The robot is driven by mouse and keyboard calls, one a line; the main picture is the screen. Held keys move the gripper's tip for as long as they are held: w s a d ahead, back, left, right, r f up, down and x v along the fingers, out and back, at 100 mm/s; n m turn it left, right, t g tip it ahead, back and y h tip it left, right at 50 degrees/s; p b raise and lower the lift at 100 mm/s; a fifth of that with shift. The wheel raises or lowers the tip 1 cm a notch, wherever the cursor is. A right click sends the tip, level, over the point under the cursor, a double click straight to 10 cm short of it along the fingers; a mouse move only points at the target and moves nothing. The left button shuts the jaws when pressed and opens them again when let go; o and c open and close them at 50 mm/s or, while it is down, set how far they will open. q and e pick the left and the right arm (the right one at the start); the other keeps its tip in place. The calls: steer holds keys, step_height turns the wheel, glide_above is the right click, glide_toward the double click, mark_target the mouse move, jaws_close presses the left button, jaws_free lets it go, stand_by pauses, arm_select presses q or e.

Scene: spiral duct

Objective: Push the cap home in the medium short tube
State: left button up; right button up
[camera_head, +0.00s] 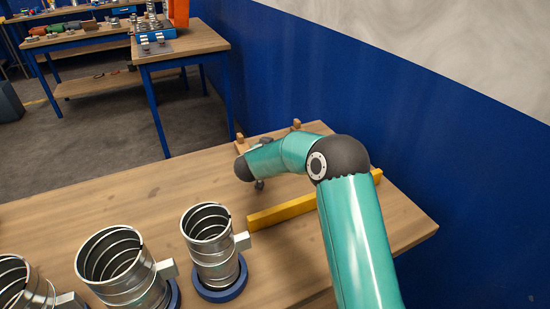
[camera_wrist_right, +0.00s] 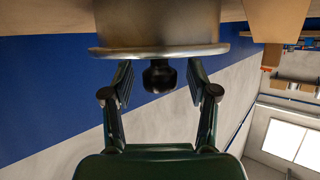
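In the right wrist view, a metal cylinder (camera_wrist_right: 160,22) fills the top, with a wide silver flange (camera_wrist_right: 160,50) at its near end. A black knob (camera_wrist_right: 159,74) sticks out from the flange, so this looks like the cap; whether it is fully seated cannot be told. My right gripper (camera_wrist_right: 160,76) is open, its fingers on either side of the knob with gaps between, tips close to the flange. In the head view my right arm hides the gripper and cap. My left gripper is out of view.
Open spiral tubes stand upright in blue rings on the wooden table, one at the middle (camera_head: 212,250), one further left (camera_head: 125,275), one cut off at the left edge (camera_head: 22,285). A yellow bar (camera_head: 290,212) lies beside my right arm. A blue wall (camera_head: 440,130) borders the table's far right.

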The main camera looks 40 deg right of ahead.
jaws_close()
steer(key=shift+r, duration=0.1)
step_height(320, 180, up, 19)
steer(key=p, duration=0.3)
steer(key=s+a+f+m+g+h, duration=0.1)
steer(key=s+f+m+g, duration=0.2)
steer(key=s, duration=0.2)
steer(key=s+a+r+n+t+y+p, duration=0.1)
steer(key=s+a+r+n+t, duration=0.1)
steer(key=a, duration=1.4)
steer(key=s+a+r+n+t+y+p, duration=0.1)
steer(key=s+a+r, duration=0.4)
steer(key=a, duration=1.2)
steer(key=s+a+r+n+t+y+p, duration=0.1)
steer(key=s+a+r+n+t+y, duration=0.2)
steer(key=a, duration=1.3)
steer(key=shift+s+a+r+n+t+p, duration=0.4)
steer(key=shift+n+t, duration=0.3)
steer(key=shift+n, duration=0.5)
steer(key=shift+s+d, duration=0.1)
